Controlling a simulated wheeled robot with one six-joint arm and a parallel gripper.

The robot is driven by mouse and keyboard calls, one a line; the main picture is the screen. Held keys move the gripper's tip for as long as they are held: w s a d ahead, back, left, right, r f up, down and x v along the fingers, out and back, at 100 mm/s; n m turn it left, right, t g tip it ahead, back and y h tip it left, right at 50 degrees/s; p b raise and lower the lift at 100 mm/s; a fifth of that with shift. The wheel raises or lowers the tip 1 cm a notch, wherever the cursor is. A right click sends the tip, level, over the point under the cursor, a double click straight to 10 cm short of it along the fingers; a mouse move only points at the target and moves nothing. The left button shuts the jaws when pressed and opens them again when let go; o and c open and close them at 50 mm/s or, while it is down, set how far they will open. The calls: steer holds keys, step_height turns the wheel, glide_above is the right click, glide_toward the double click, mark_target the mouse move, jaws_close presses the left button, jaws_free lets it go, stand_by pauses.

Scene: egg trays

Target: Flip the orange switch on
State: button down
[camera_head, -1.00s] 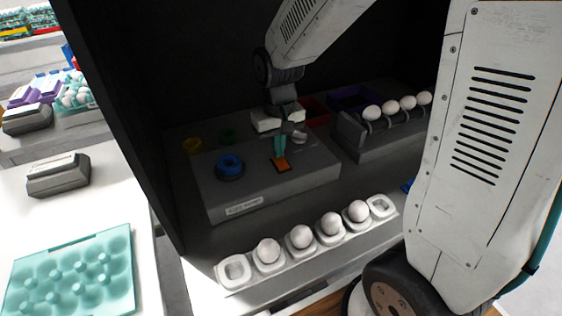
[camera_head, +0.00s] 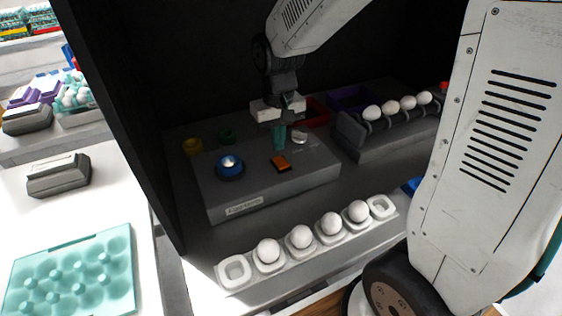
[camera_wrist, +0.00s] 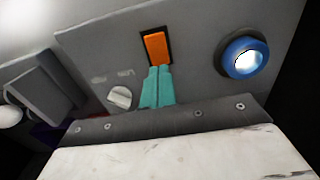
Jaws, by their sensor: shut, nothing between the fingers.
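The orange switch (camera_head: 281,163) sits in a dark slot on top of the grey control box (camera_head: 275,197). It also shows in the wrist view (camera_wrist: 156,47). My gripper (camera_head: 279,147) has teal fingers, closed together and empty. In the head view the fingers are just behind and slightly above the switch. In the wrist view the fingertips (camera_wrist: 158,68) are right at the near end of the switch; I cannot tell whether they touch it. The blue ring (camera_head: 229,167) left of the switch has a bright, lit centre, also seen in the wrist view (camera_wrist: 244,58).
A pale knob (camera_head: 300,137) is right of the switch. A white holder (camera_head: 235,270) with several eggs stands in front of the box. A grey rack (camera_head: 385,143) with several eggs is to the right. Dark walls enclose the left and back.

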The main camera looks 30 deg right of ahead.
mark_target(279, 159)
steer(key=shift+r, duration=1.95)
steer(key=s+d+r, duration=0.1)
steer(key=s+r, duration=0.2)
steer(key=s, duration=0.8)
steer(key=s+d+r+t, duration=0.1)
steer(key=s+r, duration=0.3)
steer(key=s, duration=0.7)
steer(key=shift+d+r, duration=0.2)
steer(key=shift+d, duration=0.25)
